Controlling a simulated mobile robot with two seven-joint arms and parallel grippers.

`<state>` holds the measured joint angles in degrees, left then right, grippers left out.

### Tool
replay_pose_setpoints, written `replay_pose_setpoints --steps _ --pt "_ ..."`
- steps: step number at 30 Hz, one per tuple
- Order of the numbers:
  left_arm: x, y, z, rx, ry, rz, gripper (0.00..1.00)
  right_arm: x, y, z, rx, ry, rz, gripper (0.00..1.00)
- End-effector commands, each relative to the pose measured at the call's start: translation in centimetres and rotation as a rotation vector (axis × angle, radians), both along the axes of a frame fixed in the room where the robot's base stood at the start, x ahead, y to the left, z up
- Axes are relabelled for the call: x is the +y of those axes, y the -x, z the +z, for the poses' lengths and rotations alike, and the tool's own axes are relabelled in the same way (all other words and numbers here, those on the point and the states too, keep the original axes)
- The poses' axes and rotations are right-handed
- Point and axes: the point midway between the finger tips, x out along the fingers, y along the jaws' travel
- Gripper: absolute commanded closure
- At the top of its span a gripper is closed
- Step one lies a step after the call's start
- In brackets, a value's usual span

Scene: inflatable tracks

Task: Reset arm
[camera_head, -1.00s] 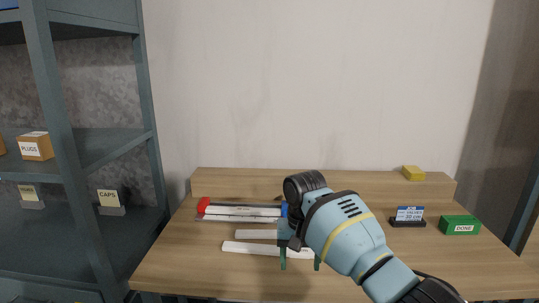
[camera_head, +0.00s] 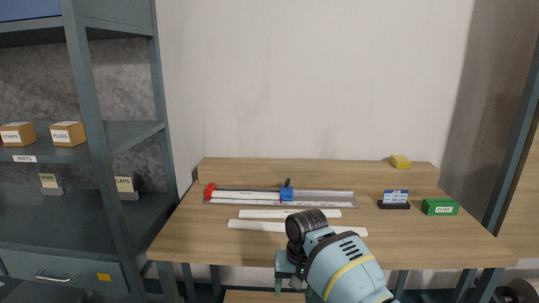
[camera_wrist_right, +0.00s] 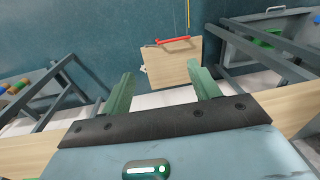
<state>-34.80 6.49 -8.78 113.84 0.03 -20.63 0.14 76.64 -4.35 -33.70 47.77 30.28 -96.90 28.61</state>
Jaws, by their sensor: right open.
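My right gripper (camera_head: 293,289) hangs at the front edge of the wooden table (camera_head: 190,240) in the head view, its wrist hiding part of the front white strip. In the right wrist view the two green fingers of the right gripper (camera_wrist_right: 160,88) are spread apart with nothing between them. My left gripper is in neither view. On the table lie a measuring rail (camera_head: 330,198) with a red end and a blue slider (camera_head: 286,190), and two loose white strips, the rear one (camera_head: 290,213) and the front one (camera_head: 256,226).
A blue-labelled sign (camera_head: 395,199), a green DONE box (camera_head: 440,207) and a yellow block (camera_head: 401,162) stand at the table's right. The table's left front is clear.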

Motion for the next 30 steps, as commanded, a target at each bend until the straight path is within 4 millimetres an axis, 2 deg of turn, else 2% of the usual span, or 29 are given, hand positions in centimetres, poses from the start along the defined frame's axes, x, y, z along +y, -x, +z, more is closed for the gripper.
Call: replay_pose_setpoints --steps 1,8,15,20,24,30 --pt "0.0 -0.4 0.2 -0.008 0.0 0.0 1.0 0.2 0.7 -1.7 -0.005 -0.02 0.009 0.39" --pt "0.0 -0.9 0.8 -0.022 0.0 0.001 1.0 0.9 4.0 -9.7 -0.078 -0.118 0.042 0.39" --pt "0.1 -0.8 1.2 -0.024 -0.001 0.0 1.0 0.5 9.3 -17.1 -0.182 -0.201 0.047 0.39" --pt "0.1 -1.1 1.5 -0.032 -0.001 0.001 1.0 -0.6 13.6 -20.8 -0.258 -0.232 0.039 0.39" --pt "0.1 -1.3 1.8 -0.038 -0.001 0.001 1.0 -1.9 17.7 -23.2 -0.328 -0.241 0.029 0.39" --pt "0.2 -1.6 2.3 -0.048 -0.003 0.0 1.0 -4.6 23.9 -25.3 -0.43 -0.224 0.021 0.39"
